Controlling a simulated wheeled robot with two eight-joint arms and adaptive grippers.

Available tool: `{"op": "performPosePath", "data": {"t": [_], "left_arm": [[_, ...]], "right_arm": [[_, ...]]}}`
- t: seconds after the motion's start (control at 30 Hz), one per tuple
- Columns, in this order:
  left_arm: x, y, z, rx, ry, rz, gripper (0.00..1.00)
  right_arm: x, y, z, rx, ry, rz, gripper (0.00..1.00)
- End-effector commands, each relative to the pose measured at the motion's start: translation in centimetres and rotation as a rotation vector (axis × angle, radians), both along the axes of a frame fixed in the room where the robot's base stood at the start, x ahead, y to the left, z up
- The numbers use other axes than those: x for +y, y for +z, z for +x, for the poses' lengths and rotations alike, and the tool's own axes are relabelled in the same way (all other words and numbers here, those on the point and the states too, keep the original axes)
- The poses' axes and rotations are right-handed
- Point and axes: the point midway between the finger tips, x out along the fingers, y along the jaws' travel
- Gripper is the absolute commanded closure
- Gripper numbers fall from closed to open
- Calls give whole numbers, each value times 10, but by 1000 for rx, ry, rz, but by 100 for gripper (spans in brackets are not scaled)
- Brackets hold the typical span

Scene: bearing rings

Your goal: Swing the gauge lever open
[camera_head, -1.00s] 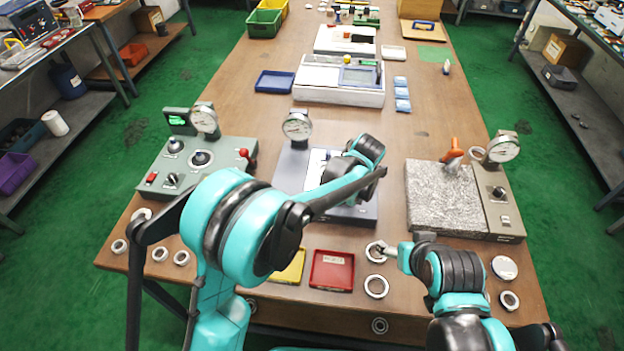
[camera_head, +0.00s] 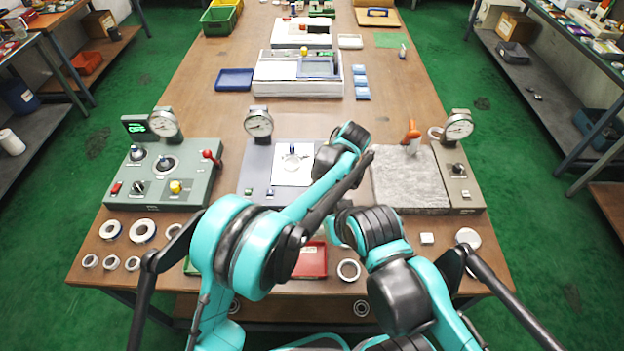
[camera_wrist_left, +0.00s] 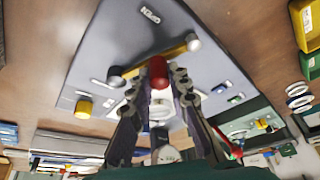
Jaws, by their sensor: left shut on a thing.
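The grey gauge fixture (camera_head: 256,178) stands at the table's middle with a round dial gauge (camera_head: 258,124) at its back. In the left wrist view its panel (camera_wrist_left: 107,50) carries printed lettering and a brass-coloured lever bar (camera_wrist_left: 178,52) with a red knob (camera_wrist_left: 158,72). My left gripper (camera_wrist_left: 158,84) is shut on the red knob, one finger on each side. In the head view my left arm hides the gripper and lever. My right arm (camera_head: 375,235) is bent low over the front of the table; its fingers are hidden or too unclear to judge.
A green-grey control box (camera_head: 190,185) stands left, and a granite block (camera_head: 410,182) with a gauge stands right. Loose bearing rings (camera_head: 142,230) lie along the front edge, one ring (camera_head: 349,270) beside a red tray (camera_head: 312,262). The table behind the fixtures has free room.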

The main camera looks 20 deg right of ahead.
Motion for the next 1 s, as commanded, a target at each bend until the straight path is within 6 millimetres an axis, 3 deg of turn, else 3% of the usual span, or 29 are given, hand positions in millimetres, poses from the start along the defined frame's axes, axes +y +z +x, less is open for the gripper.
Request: {"op": "performPosePath", "data": {"t": [0.3, 0.33, 0.37, 0.77, 1.0], "left_arm": [[-1, 0, -1, 1, 1, -2, 100], [-1, 0, -1, 1, 1, -2, 80], [-1, 0, -1, 1, 1, -2, 73], [-2, 7, -3, 0, 0, -1, 73], [-12, 50, -18, 0, -3, -1, 73]], "right_arm": [[0, 0, 0, 0, 0, 0, 27], [0, 0, 0, 0, 0, 0, 27], [0, 0, 0, 0, 0, 0, 27], [0, 0, 0, 0, 0, 0, 27], [0, 0, 0, 0, 0, 0, 27]]}}
